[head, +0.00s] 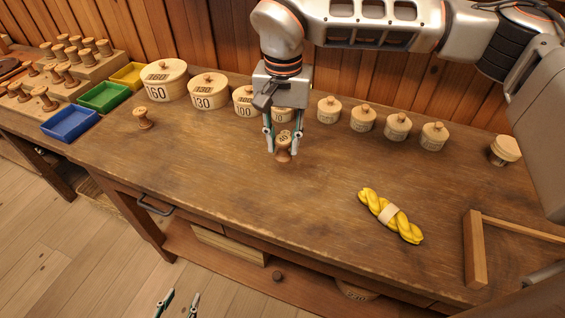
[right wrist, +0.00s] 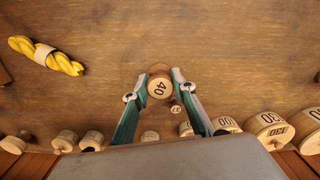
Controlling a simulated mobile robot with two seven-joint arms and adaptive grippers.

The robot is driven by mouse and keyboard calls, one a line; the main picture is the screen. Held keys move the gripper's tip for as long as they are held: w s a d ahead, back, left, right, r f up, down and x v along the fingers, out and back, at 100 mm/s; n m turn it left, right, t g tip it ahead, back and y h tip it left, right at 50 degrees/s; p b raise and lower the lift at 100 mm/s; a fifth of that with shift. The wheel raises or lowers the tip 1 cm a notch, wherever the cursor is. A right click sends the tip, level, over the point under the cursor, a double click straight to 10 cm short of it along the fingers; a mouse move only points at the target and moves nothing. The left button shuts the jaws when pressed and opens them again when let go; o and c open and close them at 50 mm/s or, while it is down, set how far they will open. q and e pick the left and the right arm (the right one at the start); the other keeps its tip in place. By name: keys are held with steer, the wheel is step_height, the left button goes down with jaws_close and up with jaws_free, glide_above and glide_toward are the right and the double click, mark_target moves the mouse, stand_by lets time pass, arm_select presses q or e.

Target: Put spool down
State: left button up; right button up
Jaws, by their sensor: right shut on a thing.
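My right gripper (head: 284,147) is shut on a turned wooden spool (head: 284,153) over the middle of the bench. In the right wrist view the spool (right wrist: 159,87) sits upright between the two fingertips, with "40" on its top. I cannot tell whether its base touches the bench top (head: 230,175). My left gripper (head: 181,297) is low at the bottom edge of the head view, off the bench over the floor. Its fingertips are apart with nothing between them. Another wooden spool (head: 145,118) stands alone on the left of the bench.
A row of lidded round boxes, including 160 (head: 163,81) and 130 (head: 208,91), lines the back. Blue (head: 70,123), green (head: 104,97) and yellow trays and spool racks stand left. A yellow skein (head: 391,215) and wooden frame (head: 474,250) lie right. The front middle is clear.

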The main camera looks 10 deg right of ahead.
mark_target(283, 140)
steer(key=shift+f, duration=3.9)
steer(key=shift+f, duration=0.1)
steer(key=o, duration=0.9)
step_height(283, 140, up, 12)
steer(key=shift+r, duration=0.15)
